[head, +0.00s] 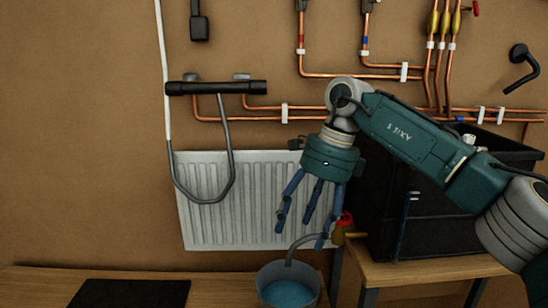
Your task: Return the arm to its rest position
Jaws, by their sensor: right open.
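My right arm reaches in from the right edge of the head view. Its right gripper (308,212) has blue fingers that are spread apart and point down. It is open, with nothing between the fingers. It hangs in front of the white radiator (205,210). One finger overlaps the area near the red-topped brass valve (346,225); I cannot tell whether they touch. My left gripper does not show.
A grey bucket (265,280) of blue liquid stands below the gripper, with a grey hose in it. A black crate (440,215) sits on a wooden bench (425,269) at right. Copper pipes (400,77) run along the wall. A black mat (130,293) lies at lower left.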

